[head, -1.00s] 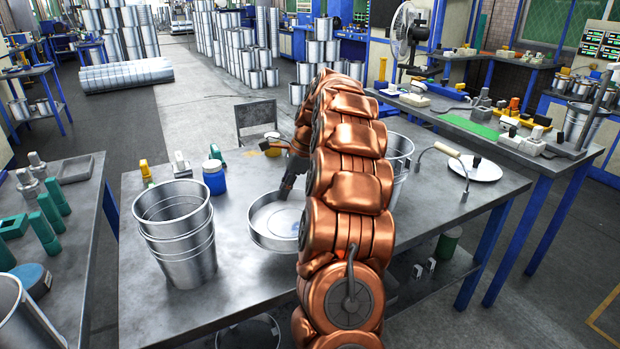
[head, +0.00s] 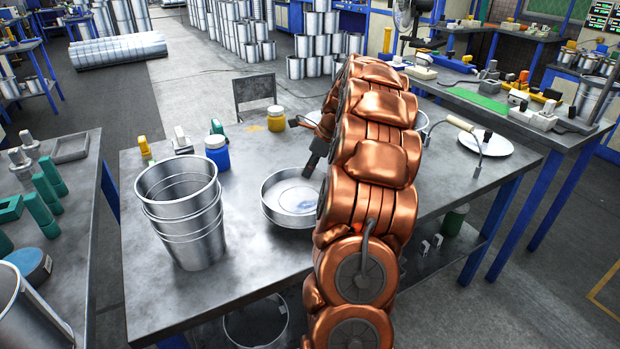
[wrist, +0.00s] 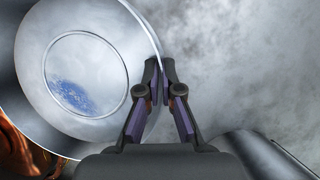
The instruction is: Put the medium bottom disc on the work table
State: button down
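The medium bottom disc (head: 286,213) is a shallow, shiny round metal pan with a low wall, at the middle of the work table (head: 250,262). It lies at or very near the table top; I cannot tell if any gap is under it. In the wrist view the disc (wrist: 86,75) fills the upper left, with a bluish patch inside. My gripper (wrist: 159,75) has its fingers nearly together with the rim between them, and appears shut on it. In the head view my gripper (head: 309,172) is at the disc's far right edge, partly hidden by my arm.
Nested metal pails (head: 182,215) stand left of the disc. A blue jar (head: 217,153), a yellow jar (head: 276,119) and small tools are behind. A white round plate (head: 486,143) with a handled tool lies on the right. The table's front left is clear.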

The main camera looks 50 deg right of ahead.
aim_at(310, 179)
jog(key=shift+f, duration=1.65)
jog(key=c, duration=1.3)
grip_release()
jog(key=shift+f, duration=0.1)
jog(key=shift+v, duration=6.1)
